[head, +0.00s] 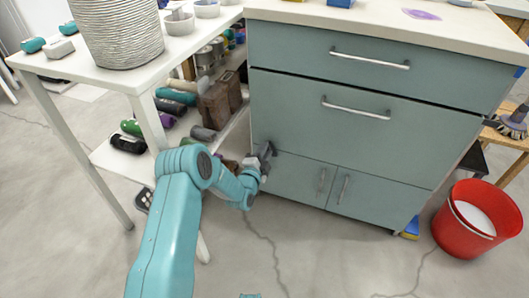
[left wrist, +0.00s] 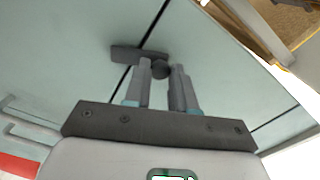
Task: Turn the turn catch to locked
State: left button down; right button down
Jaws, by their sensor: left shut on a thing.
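The turn catch (left wrist: 128,53) is a dark grey bar with a round hub. It sits on the front of the grey-green cabinet (head: 330,140), near its left edge, across the dark gap between a drawer front and the door below. My left gripper (left wrist: 163,75) is shut on the catch at its hub end. In the head view the left gripper (head: 264,160) is at the cabinet's left side and mostly covers the catch. In the left wrist view the bar sticks out to the left, crossing the gap line.
Drawer handles (head: 356,108) and two upright door handles (head: 321,181) stick out from the cabinet front. A white table (head: 95,70) with a ribbed basket (head: 118,30) stands to the left. A red bucket (head: 470,225) stands on the right. The floor in front is clear.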

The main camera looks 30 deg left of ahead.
pick_arm(q)
jog(key=shift+m, duration=2.2)
jog(key=c, duration=0.9)
grip_release()
jog(key=shift+c, duration=0.2)
jog(key=p+v, duration=0.5)
jog(key=v, duration=1.1)
jog(key=shift+s+p, duration=0.2)
jog(key=shift+p, duration=0.15)
pick_arm(e)
jog(key=s+r+g, duration=0.1)
jog(key=s+r, duration=0.3)
jog(key=r, duration=0.1)
jog(key=shift+a+r+g, duration=0.3)
jog(key=shift+a, duration=0.1)
pick_arm(q)
jog(key=shift+d, duration=0.2)
pick_arm(e)
jog(key=shift+s, duration=0.15)
